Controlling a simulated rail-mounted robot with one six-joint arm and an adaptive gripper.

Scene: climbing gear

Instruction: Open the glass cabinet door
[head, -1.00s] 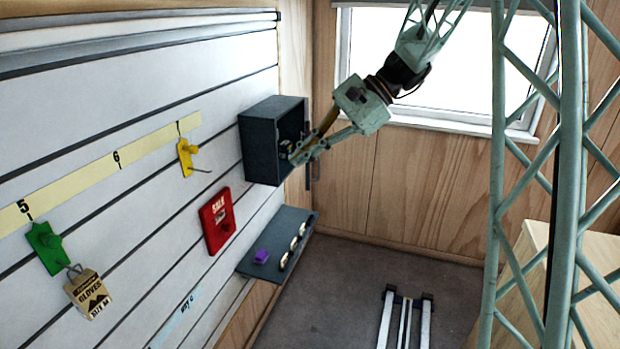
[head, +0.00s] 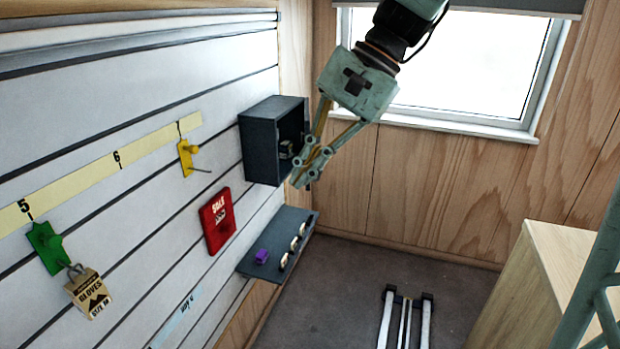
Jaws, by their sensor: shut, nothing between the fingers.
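A dark grey box-shaped cabinet (head: 262,148) is fixed to the slatted wall in the head view, with its front facing right. A small metallic item (head: 286,149) shows inside it. I cannot make out the glass door or its handle clearly; part of the front is behind my gripper. My gripper (head: 300,182) points down and left, with its fingers shut and empty. Its tips are by the lower front corner of the cabinet; I cannot tell whether they touch it.
Below the cabinet a dark shelf (head: 258,262) holds a purple item (head: 262,256) and several small pale items. A wooden counter (head: 545,290) stands at right.

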